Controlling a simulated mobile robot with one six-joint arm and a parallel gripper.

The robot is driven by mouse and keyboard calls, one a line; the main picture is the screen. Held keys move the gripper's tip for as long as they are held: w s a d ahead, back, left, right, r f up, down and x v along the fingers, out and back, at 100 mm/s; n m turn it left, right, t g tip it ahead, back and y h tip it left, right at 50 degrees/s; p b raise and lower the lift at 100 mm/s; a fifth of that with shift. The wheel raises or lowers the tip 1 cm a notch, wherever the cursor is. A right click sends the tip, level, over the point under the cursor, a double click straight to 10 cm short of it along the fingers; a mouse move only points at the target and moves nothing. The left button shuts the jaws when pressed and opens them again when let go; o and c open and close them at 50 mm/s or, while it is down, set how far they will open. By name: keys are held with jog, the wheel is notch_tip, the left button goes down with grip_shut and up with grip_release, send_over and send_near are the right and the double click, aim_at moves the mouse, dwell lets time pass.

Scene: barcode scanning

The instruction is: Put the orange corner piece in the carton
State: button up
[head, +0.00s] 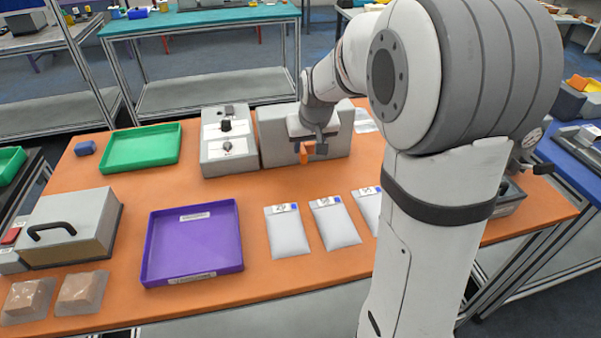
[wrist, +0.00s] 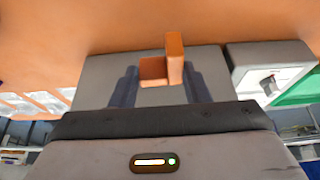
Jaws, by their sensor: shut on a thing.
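The orange corner piece (head: 304,156) is held at the tip of my gripper (head: 313,148), in front of a grey box (head: 275,140) at the back of the orange table. In the wrist view the L-shaped corner piece (wrist: 175,58) sits between the two dark fingers of my gripper (wrist: 160,78), which is shut on it. The grey box also shows behind it in the wrist view (wrist: 105,68). I cannot tell for sure which thing is the carton; a grey box with tan sides and a black handle (head: 88,205) stands at the left.
A purple tray (head: 230,255) lies at front centre-left, a green tray (head: 143,150) at back left. A grey panel with knobs (head: 225,165) stands left of my gripper. Several white labelled bags (head: 287,235) lie to the right of the purple tray. Clear tabletop lies between the trays and bags.

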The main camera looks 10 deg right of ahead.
notch_tip(320, 180, down, 8)
jog(key=shift+f, duration=0.15)
jog(key=shift+f, duration=0.1)
jog(key=o, duration=1)
